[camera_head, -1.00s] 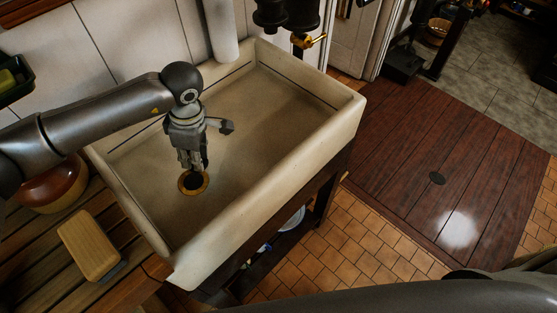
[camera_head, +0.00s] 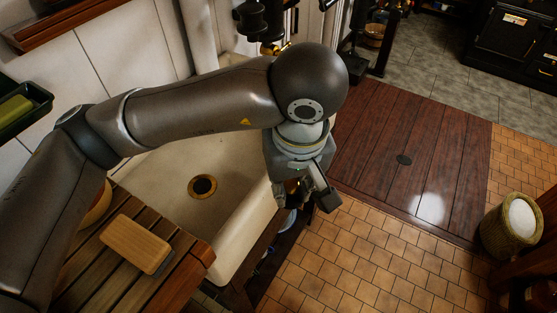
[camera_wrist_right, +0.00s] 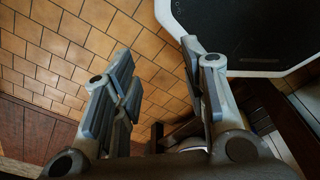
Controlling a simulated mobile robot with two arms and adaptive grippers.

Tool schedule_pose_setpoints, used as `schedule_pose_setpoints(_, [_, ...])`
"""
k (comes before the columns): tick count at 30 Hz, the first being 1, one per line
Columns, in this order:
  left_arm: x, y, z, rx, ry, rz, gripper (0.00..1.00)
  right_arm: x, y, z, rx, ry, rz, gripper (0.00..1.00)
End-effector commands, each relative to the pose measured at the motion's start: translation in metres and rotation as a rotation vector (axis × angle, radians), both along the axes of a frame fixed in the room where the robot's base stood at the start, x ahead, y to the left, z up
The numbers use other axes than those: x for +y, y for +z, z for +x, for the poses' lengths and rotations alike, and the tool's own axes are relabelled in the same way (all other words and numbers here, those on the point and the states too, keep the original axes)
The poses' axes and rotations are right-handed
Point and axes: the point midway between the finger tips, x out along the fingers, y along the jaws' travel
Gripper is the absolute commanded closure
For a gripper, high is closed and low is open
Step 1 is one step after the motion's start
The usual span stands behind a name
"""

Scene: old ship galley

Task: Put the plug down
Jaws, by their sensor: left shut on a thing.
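My left gripper (camera_head: 304,192) hangs past the front rim of the pale sink (camera_head: 155,190), above the tiled floor. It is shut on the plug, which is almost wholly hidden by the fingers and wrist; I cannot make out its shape. The brass-ringed drain (camera_head: 203,187) in the sink floor is uncovered, with a dark hole. In the right wrist view my right gripper (camera_wrist_right: 160,95) is open and empty, its fingers wide apart above the floor tiles.
A slatted wooden counter (camera_head: 185,265) adjoins the sink, with a wooden-backed brush or block (camera_head: 137,243) on it. A pot is partly hidden behind my left arm. A basket with white contents (camera_head: 510,225) stands at right. The tiled floor (camera_head: 340,260) between is clear.

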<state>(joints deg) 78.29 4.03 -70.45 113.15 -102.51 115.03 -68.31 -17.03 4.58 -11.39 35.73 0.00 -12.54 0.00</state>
Motion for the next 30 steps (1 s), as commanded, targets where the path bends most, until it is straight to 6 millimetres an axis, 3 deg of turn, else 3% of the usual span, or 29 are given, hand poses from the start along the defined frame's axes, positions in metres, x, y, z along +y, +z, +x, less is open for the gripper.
schedule_pose_setpoints(8, [0.027, -0.024, 0.060, 0.008, 0.014, 0.004, 1.00, -0.006, 0.031, 0.002, -0.004, -0.002, -0.007, 0.60])
schedule_pose_setpoints(15, [0.041, -0.066, 0.095, 0.006, 0.009, 0.003, 1.00, -0.005, 0.049, -0.003, 0.005, 0.000, -0.006, 0.60])
schedule_pose_setpoints(25, [0.050, -0.095, 0.115, 0.005, 0.008, 0.004, 1.00, 0.004, 0.061, -0.006, 0.011, 0.001, 0.004, 0.60])
schedule_pose_setpoints(30, [0.049, -0.118, 0.114, 0.003, 0.005, 0.001, 1.00, 0.005, 0.066, -0.006, 0.010, 0.002, 0.006, 0.60])
